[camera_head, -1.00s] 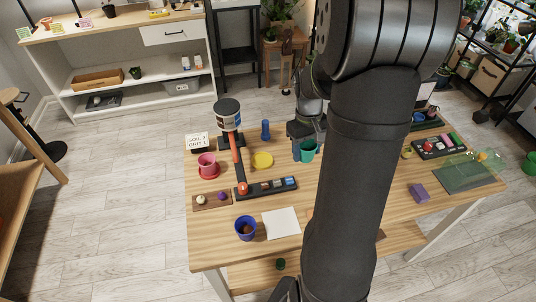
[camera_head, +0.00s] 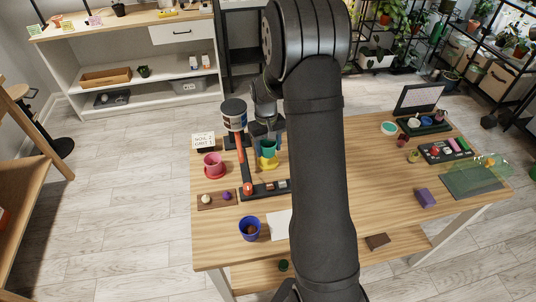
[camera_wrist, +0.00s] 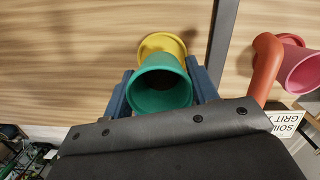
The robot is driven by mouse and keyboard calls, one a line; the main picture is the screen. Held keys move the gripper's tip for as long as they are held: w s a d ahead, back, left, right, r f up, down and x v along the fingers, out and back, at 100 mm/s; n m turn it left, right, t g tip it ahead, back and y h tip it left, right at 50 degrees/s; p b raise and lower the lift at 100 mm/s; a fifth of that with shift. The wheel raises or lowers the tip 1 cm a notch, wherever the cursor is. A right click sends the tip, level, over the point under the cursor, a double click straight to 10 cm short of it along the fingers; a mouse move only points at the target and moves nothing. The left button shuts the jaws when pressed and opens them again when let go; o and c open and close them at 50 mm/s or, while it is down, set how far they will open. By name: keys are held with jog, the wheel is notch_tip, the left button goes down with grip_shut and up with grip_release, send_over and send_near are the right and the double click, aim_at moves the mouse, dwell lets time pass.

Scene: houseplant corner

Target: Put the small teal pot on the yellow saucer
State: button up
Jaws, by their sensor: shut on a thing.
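The small teal pot (camera_head: 268,147) is held upright between the fingers of my gripper (camera_head: 267,142), near the back left of the table. In the wrist view, the pot (camera_wrist: 161,82) sits between the two blue fingers of my gripper (camera_wrist: 162,88), and its open mouth faces the camera. The yellow saucer (camera_head: 267,165) lies directly under or just in front of the pot in the head view. In the wrist view, the saucer rim (camera_wrist: 162,40) shows past the pot's base, which hides the rest. I cannot tell whether pot and saucer touch.
A pink pot (camera_head: 213,162) on a red saucer stands to the left. A black tray (camera_head: 255,192) lies in front, and a blue pot (camera_head: 249,228) stands nearer. The table's middle right is clear.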

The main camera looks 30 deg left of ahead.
aim_at(268, 163)
jog(key=shift+f, duration=2)
jog(key=shift+f, duration=0.1)
jog(key=shift+f, duration=0.4)
jog(key=o, duration=1)
jog(key=shift+s+d+f, duration=0.1)
jog(key=shift+f, duration=0.05)
jog(key=shift+c, duration=0.2)
jog(key=shift+s, duration=0.15)
jog(key=r, duration=0.4)
jog(key=a+r, duration=0.1)
jog(key=r, duration=0.3)
jog(key=w+r, duration=0.1)
jog(key=r, duration=0.4)
jog(key=shift+w+a+r, duration=0.1)
jog(key=shift+a, duration=0.15)
